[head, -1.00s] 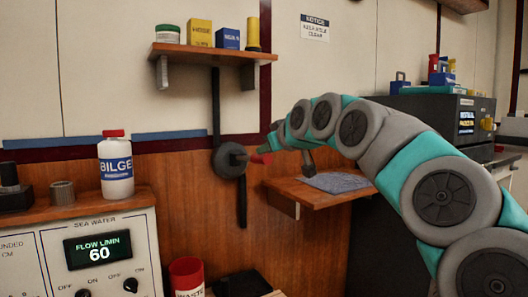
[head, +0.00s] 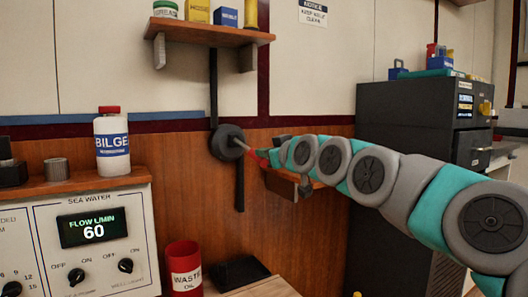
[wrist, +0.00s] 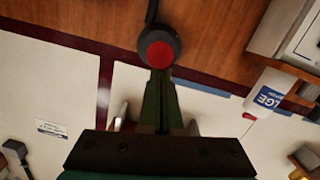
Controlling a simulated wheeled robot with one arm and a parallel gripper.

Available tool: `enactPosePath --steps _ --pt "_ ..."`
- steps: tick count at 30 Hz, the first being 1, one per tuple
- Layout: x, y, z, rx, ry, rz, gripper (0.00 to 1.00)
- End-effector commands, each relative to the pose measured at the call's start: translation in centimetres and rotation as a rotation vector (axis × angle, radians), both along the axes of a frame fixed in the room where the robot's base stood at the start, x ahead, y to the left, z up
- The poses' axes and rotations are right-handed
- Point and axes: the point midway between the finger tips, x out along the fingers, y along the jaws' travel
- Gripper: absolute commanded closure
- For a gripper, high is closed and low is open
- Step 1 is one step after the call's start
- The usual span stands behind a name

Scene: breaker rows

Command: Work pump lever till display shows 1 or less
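The pump lever (head: 244,146) sticks out from a round dark hub (head: 226,143) on the wooden wall and ends in a red grip. In the wrist view the red end (wrist: 160,54) shows in front of the dark hub, just past my fingertips. My gripper (head: 270,156) is at the red end of the lever in the head view. In the wrist view its two dark green fingers lie together; I cannot tell whether they touch the grip. The display (head: 93,228) reads FLOW L/MIN 60.
A shelf (head: 205,33) with small containers hangs above the hub. A bilge bottle (head: 112,143) stands on the left ledge. A red waste oil can (head: 184,268) and a dark tray (head: 238,272) are below. A dark cabinet (head: 415,105) stands at right, behind my arm.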

Motion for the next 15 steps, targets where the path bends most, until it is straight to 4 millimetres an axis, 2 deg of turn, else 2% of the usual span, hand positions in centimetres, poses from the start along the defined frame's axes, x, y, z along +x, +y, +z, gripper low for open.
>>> enactPosePath --steps 1,15 --pt "0.1 0.14 -0.88 -0.007 0.014 0.004 1.0" --pt "0.09 0.24 -1.27 -0.012 0.024 0.006 1.0"
